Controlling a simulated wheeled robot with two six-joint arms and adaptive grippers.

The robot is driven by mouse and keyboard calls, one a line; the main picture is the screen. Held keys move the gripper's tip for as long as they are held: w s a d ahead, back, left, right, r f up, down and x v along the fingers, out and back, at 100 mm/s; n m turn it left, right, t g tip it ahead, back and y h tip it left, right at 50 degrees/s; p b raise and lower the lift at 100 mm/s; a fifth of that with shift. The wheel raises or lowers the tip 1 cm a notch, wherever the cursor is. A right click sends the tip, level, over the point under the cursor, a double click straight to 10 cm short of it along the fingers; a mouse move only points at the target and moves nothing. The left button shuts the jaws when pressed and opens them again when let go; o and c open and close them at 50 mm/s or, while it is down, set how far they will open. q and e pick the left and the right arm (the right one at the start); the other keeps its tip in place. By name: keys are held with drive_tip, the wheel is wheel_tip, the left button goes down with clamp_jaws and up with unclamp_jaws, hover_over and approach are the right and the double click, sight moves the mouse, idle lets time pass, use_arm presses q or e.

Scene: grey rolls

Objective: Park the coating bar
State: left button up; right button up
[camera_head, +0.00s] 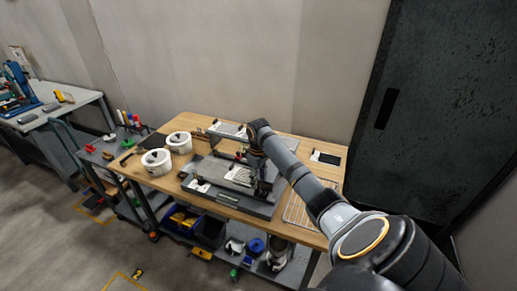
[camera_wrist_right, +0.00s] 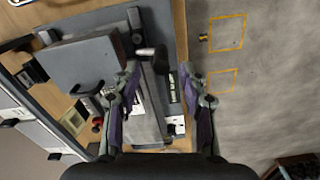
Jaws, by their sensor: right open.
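A grey coating machine (camera_head: 225,198) with a flat bed stands on the wooden table (camera_head: 185,122). My right arm reaches in from the right, and my right gripper (camera_head: 262,188) points down over the machine's front right part. In the right wrist view the right gripper (camera_wrist_right: 160,85) is open, its two fingers on either side of the machine's long grey bed (camera_wrist_right: 145,115). My left gripper is not in view.
Two white round tubs (camera_head: 157,162) stand left of the machine. A wire rack (camera_head: 297,210) lies to its right, partly behind my arm. A black-and-white item (camera_head: 325,158) lies at the back right. A grey cart (camera_head: 105,150) stands left.

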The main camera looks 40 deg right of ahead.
wheel_tip(320, 180, up, 6)
drive_tip(key=shift+r, duration=0.15)
idle(0.5)
